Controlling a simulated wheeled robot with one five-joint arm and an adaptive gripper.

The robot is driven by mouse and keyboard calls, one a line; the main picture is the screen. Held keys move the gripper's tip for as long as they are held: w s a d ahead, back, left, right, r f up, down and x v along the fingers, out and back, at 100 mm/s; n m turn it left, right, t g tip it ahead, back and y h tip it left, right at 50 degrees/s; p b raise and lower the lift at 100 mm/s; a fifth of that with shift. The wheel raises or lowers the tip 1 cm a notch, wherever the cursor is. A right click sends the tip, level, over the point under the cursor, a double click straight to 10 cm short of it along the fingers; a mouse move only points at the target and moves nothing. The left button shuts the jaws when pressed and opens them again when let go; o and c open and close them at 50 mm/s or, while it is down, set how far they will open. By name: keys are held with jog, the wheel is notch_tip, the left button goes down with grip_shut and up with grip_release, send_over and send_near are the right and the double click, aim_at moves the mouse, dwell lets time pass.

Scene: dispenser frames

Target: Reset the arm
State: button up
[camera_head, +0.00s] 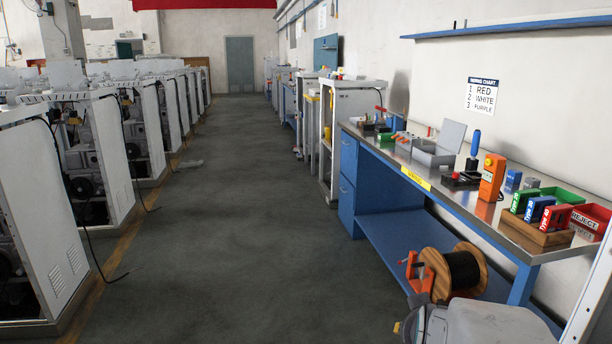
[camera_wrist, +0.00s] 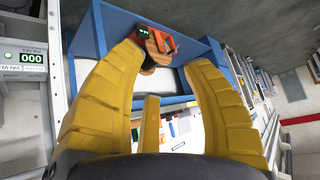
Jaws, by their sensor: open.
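My gripper (camera_wrist: 166,60) shows in the wrist view with its thick yellow fingers spread wide apart. Nothing is held between them. Beyond the fingertips a blue bench frame and an orange and wooden item show, seen at a turned angle. In the head view, a grey rounded part of my own body (camera_head: 490,322) shows at the bottom right, in front of the workbench. My fingers are not clearly seen in the head view.
A blue workbench (camera_head: 400,238) runs along the right, holding an orange device (camera_head: 491,178), a wooden box (camera_head: 536,236), a green bin (camera_head: 562,196) and a red reject bin (camera_head: 590,220). White machines (camera_head: 108,150) line the left.

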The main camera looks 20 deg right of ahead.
jog(key=s+a+r+n+g+y+p, duration=0.1)
jog(key=s+a+r+n+y+p, duration=0.2)
jog(key=a+r+n+p, duration=0.2)
jog(key=s+a+r+n+g+y+p, duration=0.1)
jog(key=s+a+r+n+p, duration=0.3)
jog(key=a+r+p, duration=0.7)
jog(key=shift+s+a+r+n+g+y, duration=0.15)
jog(key=shift+a+r+n+g+y, duration=0.6)
jog(key=shift+a, duration=2.8)
jog(key=shift+r+m+t, duration=0.25)
jog(key=shift+r+t, duration=0.2)
